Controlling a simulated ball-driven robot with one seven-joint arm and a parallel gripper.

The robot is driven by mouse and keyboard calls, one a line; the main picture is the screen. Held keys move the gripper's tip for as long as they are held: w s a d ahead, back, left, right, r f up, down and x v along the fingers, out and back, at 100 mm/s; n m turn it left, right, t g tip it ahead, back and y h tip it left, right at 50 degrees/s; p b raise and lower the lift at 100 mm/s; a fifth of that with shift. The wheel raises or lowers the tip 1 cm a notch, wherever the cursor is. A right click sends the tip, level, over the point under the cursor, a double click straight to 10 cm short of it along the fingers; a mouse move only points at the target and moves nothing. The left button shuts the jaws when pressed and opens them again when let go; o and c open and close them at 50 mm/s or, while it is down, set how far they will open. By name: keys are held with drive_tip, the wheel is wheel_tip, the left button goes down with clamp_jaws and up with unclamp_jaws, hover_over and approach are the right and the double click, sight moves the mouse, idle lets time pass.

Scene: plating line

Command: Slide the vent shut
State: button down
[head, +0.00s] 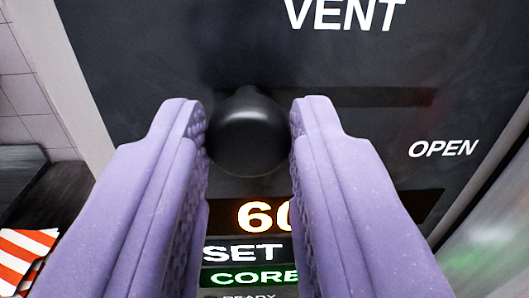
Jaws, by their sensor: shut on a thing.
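The vent panel (400,60) is dark, with the white word VENT at the top and OPEN at the right. A round black knob (247,140) stands out from it, at the left part of a dark horizontal slot (370,97). The slot shows to the right of the knob. My gripper (248,135) has two purple fingers, one on each side of the knob, shut on it. The slot's left part is hidden behind the knob and the left finger.
Below the knob, a display (245,252) shows orange digits, SET and green CORE, partly hidden by my fingers. A light frame edge (65,70) and tiled wall (20,90) are at the left. A red-and-white striped item (25,255) lies at the lower left.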

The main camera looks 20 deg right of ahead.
drive_tip(key=c, duration=1.2)
unclamp_jaws()
drive_tip(key=shift+a, duration=0.15)
drive_tip(key=o, duration=0.3)
drive_tip(key=shift+w+a, duration=0.1)
drive_tip(key=shift+a, duration=0.15)
drive_tip(key=shift+o, duration=0.2)
drive_tip(key=shift+d, duration=0.15)
drive_tip(key=shift+s, duration=0.3)
drive_tip(key=b+v, duration=0.1)
drive_tip(key=v, duration=0.6)
drive_tip(key=shift+s, duration=0.15)
